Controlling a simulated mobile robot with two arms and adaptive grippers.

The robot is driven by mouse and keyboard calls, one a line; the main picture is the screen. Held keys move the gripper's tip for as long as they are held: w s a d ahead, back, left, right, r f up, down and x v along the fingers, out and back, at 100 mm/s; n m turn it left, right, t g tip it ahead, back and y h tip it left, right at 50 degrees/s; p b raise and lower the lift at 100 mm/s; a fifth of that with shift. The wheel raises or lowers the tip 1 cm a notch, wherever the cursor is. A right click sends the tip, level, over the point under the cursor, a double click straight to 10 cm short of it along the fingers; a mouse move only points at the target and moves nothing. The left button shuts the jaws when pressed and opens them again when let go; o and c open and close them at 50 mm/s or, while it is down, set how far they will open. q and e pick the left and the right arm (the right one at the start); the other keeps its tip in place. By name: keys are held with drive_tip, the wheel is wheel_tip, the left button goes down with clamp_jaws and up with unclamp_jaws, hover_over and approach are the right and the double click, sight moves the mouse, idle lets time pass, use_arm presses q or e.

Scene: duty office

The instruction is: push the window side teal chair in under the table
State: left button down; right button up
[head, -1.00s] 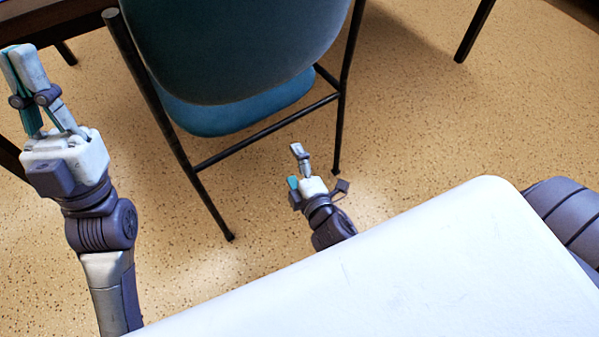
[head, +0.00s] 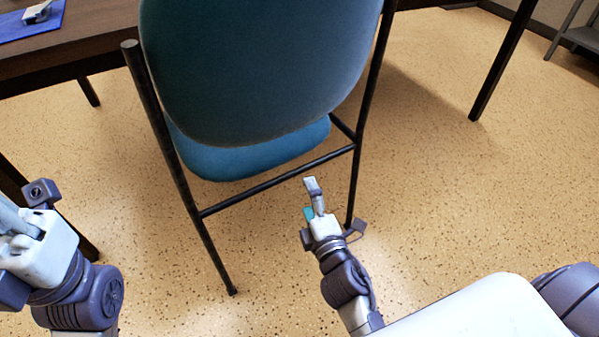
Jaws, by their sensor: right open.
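The teal chair (head: 255,75) stands upright in the middle of the head view, its back towards me and its black legs on the floor. Its teal seat (head: 250,152) shows below the backrest. The dark wooden table (head: 95,50) is beyond and to the left; the backrest hides part of its edge. My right gripper (head: 310,198) is open, low behind the chair near its right rear leg and lower crossbar; I cannot tell if it touches. My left gripper (head: 30,212) is at the left edge, left of the chair, its fingers partly cut off.
A blue mat (head: 25,27) with a small light object (head: 38,14) lies on the table. A black leg (head: 500,65) stands at the upper right, and a grey stand (head: 580,38) in the far corner. The speckled floor (head: 450,190) right of the chair is clear.

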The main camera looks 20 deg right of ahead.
sight(294, 161)
drive_tip(key=w, duration=1.1)
drive_tip(key=shift+w+d, duration=0.3)
drive_tip(key=shift+w, duration=0.05)
drive_tip(key=shift+c, duration=0.3)
drive_tip(key=shift+d, duration=0.1)
drive_tip(key=c, duration=1.6)
